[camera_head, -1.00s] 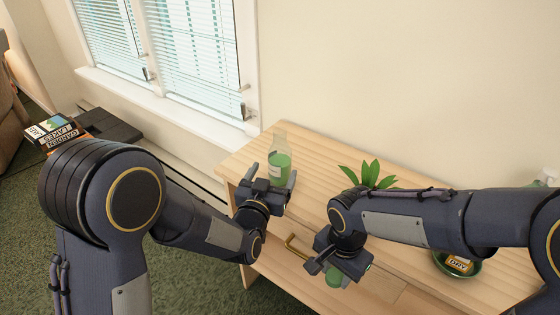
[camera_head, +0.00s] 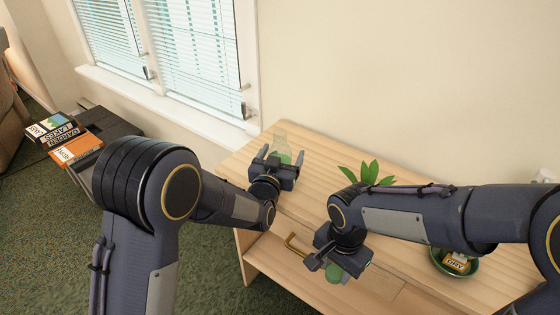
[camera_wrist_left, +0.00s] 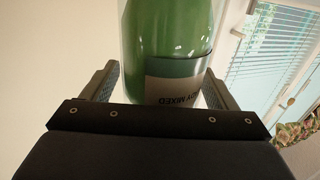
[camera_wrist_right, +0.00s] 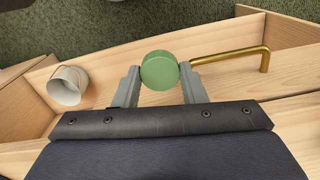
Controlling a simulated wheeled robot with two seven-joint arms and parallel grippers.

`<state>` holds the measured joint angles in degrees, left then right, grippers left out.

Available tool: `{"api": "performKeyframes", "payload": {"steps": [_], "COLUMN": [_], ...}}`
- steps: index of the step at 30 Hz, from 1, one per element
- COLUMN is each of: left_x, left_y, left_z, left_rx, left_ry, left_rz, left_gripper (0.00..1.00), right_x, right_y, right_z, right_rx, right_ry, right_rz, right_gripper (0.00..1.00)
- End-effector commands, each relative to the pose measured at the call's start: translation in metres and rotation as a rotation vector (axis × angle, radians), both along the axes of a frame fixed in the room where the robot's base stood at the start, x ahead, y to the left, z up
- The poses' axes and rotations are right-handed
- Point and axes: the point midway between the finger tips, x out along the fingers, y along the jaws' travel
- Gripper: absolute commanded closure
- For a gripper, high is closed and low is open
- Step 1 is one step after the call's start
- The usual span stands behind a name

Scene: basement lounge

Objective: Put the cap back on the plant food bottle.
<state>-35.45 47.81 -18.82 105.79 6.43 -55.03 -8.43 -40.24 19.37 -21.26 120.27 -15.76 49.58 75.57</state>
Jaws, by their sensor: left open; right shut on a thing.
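The plant food bottle (camera_head: 282,142) is clear with green liquid and stands upright on the wooden cabinet top near the window corner. My left gripper (camera_head: 283,156) is open in front of it and hides its lower part. In the left wrist view the bottle (camera_wrist_left: 165,35), with a pale label, shows between the spread fingers (camera_wrist_left: 160,80). I cannot tell whether they touch it. My right gripper (camera_wrist_right: 160,74) is shut on a round green cap (camera_wrist_right: 160,70), held above the cabinet's front edge. The cap also shows in the head view (camera_head: 337,273). The bottle's mouth is hard to make out.
A leafy plant (camera_head: 367,172) stands behind my right arm. A green bowl (camera_head: 437,263) holding a packet sits at the right. A brass handle (camera_wrist_right: 265,60) is below my right gripper, and a white cup (camera_wrist_right: 63,92) lies at left. Books (camera_head: 75,148) lie far left.

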Motion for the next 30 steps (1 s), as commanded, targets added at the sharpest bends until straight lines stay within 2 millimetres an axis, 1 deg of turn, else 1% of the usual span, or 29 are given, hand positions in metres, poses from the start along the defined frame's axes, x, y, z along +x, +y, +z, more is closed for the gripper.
{"api": "performKeyframes", "payload": {"steps": [9,11,23,30], "left_x": [0.0004,0.0004,0.0004,0.0005], "left_y": [-0.0001,-0.0001,-0.0002,-0.0002], "left_z": [-0.0002,-0.0002,0.0008,0.0021], "left_rx": [0.000,0.000,-0.001,-0.001], "left_ry": [0.000,0.000,-0.003,-0.003], "left_rz": [0.000,0.000,0.000,0.000], "left_gripper": [0.20,0.26,0.79,0.79], "right_x": [0.0000,0.0000,0.0000,0.0000], "right_y": [0.0000,0.0000,0.0000,0.0000], "right_z": [-0.0001,-0.0001,0.0000,0.0000], "right_rx": [0.000,0.000,0.000,0.000], "right_ry": [0.000,0.000,0.000,0.000], "right_rz": [0.000,0.000,0.000,0.000], "right_gripper": [0.83,0.83,0.83,0.83]}}
